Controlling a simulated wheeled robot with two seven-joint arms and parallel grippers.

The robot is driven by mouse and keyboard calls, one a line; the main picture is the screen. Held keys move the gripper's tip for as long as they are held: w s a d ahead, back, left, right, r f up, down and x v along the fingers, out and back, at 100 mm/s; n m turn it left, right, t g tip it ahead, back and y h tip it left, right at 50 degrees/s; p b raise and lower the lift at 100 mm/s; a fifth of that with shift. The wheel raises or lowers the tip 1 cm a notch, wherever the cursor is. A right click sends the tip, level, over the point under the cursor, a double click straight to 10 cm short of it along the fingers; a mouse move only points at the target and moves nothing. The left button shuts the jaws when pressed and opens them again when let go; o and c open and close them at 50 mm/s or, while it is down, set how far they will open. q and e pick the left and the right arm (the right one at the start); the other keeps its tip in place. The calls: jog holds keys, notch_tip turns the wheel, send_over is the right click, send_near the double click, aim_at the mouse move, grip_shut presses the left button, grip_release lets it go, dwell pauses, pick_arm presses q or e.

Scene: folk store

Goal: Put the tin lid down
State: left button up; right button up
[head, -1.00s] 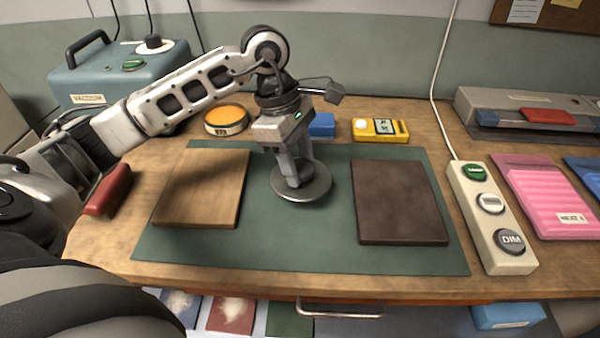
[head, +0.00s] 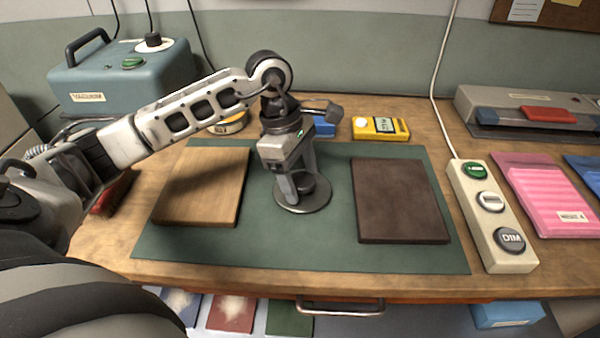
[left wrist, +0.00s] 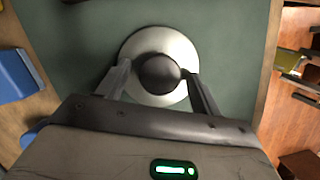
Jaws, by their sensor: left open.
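The tin lid (head: 318,202) is a round grey metal disc with a dark round knob. It lies on the green mat (head: 290,248) between a light wooden board and a dark board. My left gripper (head: 298,195) is directly over it, pointing down. In the left wrist view the lid (left wrist: 132,48) shows whole around its dark knob (left wrist: 158,73). My right gripper is not in view.
The light board (head: 203,187) lies left of the lid and the dark board (head: 400,200) right. A button box (head: 490,215) and pink packs (head: 548,195) are at the right. A yellow meter (head: 380,128), a blue block (head: 323,128) and the vacuum machine (head: 120,80) stand behind.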

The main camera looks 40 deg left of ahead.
pick_arm(q)
jog(key=shift+r, duration=0.4)
jog(key=v, duration=1.1)
jog(key=shift+r, duration=0.3)
jog(key=shift+a, duration=0.1)
